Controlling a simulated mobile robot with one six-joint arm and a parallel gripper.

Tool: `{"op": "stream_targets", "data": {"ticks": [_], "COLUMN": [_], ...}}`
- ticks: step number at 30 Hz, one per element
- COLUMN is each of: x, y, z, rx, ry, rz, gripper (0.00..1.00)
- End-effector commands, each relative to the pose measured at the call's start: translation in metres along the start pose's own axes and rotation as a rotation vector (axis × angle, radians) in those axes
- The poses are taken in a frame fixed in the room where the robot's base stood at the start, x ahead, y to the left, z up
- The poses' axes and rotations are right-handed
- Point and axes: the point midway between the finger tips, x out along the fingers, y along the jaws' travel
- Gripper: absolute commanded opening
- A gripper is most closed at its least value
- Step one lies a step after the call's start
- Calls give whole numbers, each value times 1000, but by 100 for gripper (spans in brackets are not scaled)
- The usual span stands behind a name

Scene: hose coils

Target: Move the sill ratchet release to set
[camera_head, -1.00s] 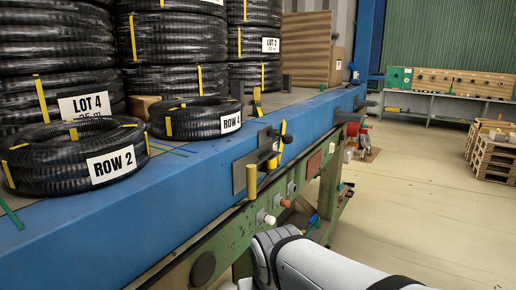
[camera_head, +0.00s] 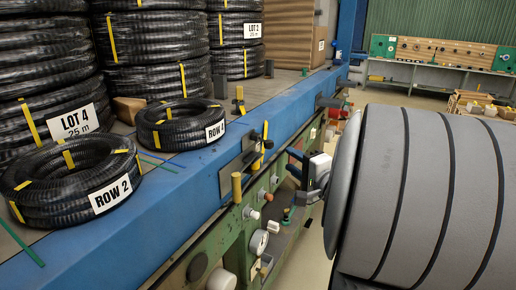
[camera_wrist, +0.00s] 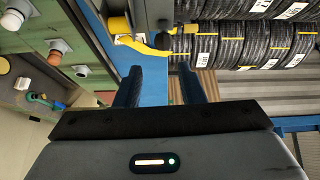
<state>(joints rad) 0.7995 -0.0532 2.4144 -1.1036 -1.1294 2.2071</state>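The sill ratchet release appears to be the dark plate and block with a yellow lever (camera_head: 264,145) on the front face of the blue sill (camera_head: 130,235). A yellow post (camera_head: 237,187) stands at its left end. In the wrist view a yellow lever (camera_wrist: 150,45) crosses just beyond the fingertips, beside a round yellow post end (camera_wrist: 118,25). My gripper (camera_wrist: 160,78) is open, its two dark fingers apart with nothing seen between them. The fingers appear short of the lever; I cannot tell contact. In the head view my arm partly hides the gripper.
Hose coils marked ROW 2 (camera_head: 75,190) and ROW 4 (camera_head: 180,125) lie on the sill's deck, before tall coil stacks (camera_head: 150,50). A green panel (camera_head: 225,225) with knobs and a gauge (camera_head: 259,243) runs below the sill. A workbench (camera_head: 440,65) stands far right.

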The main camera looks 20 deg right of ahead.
Motion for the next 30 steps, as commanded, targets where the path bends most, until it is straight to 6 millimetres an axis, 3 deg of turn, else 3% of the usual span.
{"op": "stream_targets", "data": {"ticks": [8, 30], "x": [5, 64], "y": [-2, -2], "z": [1, 2], "rx": [45, 42], "ry": [-29, -26], "rz": [-18, -18], "gripper": [36, 36]}}
